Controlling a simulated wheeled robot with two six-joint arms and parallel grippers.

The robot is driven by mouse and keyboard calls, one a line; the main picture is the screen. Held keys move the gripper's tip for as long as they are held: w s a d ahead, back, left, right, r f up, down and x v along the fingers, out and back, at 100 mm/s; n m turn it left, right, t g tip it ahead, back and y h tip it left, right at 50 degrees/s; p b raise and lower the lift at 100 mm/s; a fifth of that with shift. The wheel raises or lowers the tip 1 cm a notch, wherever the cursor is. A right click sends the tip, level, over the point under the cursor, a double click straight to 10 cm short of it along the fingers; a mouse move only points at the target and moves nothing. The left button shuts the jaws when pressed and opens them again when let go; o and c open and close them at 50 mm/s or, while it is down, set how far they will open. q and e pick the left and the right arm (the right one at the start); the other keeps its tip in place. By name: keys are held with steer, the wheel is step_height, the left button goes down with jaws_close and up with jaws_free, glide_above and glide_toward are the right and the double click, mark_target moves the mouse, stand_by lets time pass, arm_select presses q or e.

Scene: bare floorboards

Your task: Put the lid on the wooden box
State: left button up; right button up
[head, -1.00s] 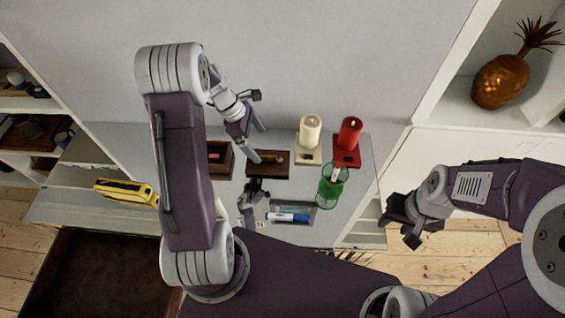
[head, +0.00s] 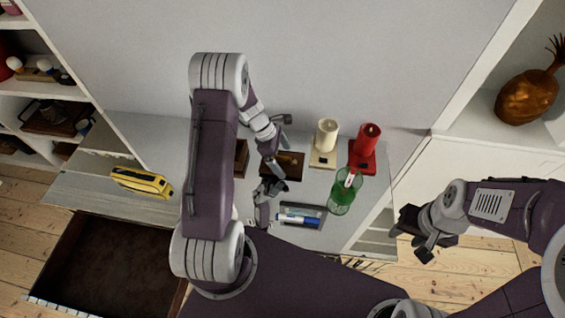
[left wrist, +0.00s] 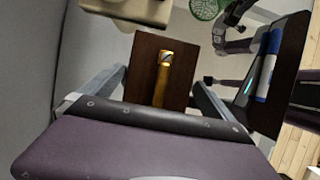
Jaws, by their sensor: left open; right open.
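The lid (head: 292,172) is a dark wooden plate with a brass-coloured handle, lying on the grey tabletop (head: 205,212). The lid also shows in the left wrist view (left wrist: 142,68), with its handle (left wrist: 162,80) between the fingers. The wooden box (head: 241,158) is left of the lid in the head view, mostly hidden behind my left arm. My left gripper (head: 279,158) is open over the lid, its fingers apart on either side of the handle; I cannot tell whether they touch the lid. My right gripper (head: 425,234) is open and empty, off the table's right side.
A cream candle (head: 326,135) and a red candle (head: 367,140) stand behind and right of the lid. A green mesh cup (head: 342,198) stands in front of them. A dark tray with markers (head: 300,216) lies nearer me. A yellow object (head: 141,182) lies at the left.

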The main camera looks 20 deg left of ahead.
arm_select(q)
steer(key=c, duration=1.4)
steer(key=shift+o, duration=0.2)
step_height(320, 180, up, 10)
steer(key=shift+r+p, duration=0.1)
steer(key=shift+p, duration=0.45)
steer(key=shift+s+m, duration=0.1)
steer(key=shift+m, duration=0.4)
steer(key=shift+r+m, duration=0.25)
steer(key=shift+m, duration=0.05)
steer(key=m+g+p, duration=0.1)
steer(key=p, duration=0.1)
glide_toward(282, 156)
steer(key=a+r, duration=0.2)
steer(key=s+a+n+t+p, duration=0.1)
steer(key=s+a+p, duration=0.4)
steer(key=a, duration=0.9)
steer(key=shift+a+f+n, duration=0.25)
steer(key=shift+f+n, duration=0.05)
steer(key=shift+n, duration=0.5)
